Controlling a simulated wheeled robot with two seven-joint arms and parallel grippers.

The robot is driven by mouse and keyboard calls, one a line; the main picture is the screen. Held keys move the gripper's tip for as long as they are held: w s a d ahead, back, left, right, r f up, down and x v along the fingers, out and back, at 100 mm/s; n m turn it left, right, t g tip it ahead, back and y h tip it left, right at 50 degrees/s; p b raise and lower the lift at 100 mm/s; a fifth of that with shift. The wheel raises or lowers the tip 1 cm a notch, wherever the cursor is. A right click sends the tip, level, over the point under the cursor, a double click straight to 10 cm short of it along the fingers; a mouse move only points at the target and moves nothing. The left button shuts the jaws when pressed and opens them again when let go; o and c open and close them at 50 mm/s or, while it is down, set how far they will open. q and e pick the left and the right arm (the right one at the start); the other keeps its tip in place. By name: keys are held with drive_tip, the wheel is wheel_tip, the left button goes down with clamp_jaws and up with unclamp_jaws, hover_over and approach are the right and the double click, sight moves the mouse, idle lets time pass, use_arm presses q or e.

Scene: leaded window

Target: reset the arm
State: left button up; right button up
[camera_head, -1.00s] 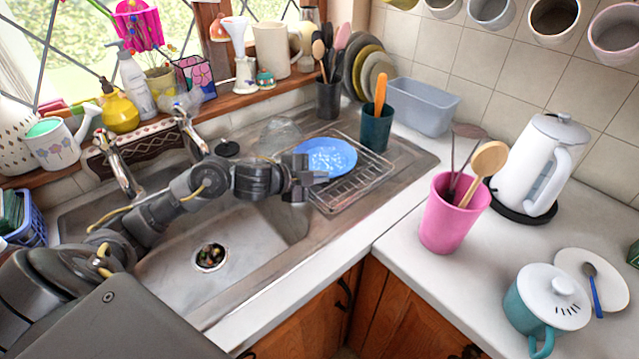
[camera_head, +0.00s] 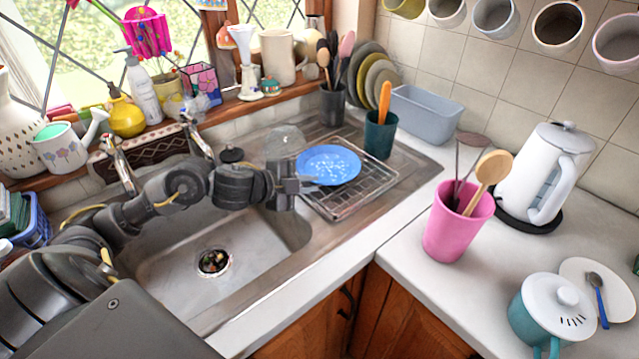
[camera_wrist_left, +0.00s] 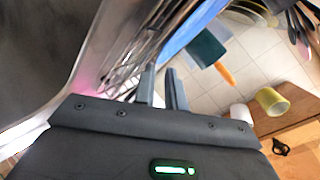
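My left gripper (camera_head: 312,185) reaches over the sink to the left front edge of the blue plate (camera_head: 330,164). The plate rests on the wire drying rack (camera_head: 378,180). In the left wrist view the two fingers (camera_wrist_left: 163,85) stand a narrow gap apart with nothing visible between them. Part of the blue plate (camera_wrist_left: 190,28) shows beyond them in that view. Whether a fingertip touches the plate cannot be told. My right gripper is in neither view.
The sink basin (camera_head: 165,275) lies below my left arm. A tap (camera_head: 197,138) stands behind the arm, and a clear glass dome (camera_head: 285,138) is behind the gripper. A teal utensil cup (camera_head: 378,140) stands behind the rack. A pink cup (camera_head: 450,235) and white kettle (camera_head: 548,170) are on the right counter.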

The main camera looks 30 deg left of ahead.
sight(322, 192)
use_arm(q)
drive_tip(key=shift+v, duration=1.15)
drive_tip(key=shift+x, duration=3.6)
drive_tip(key=shift+r, duration=0.15)
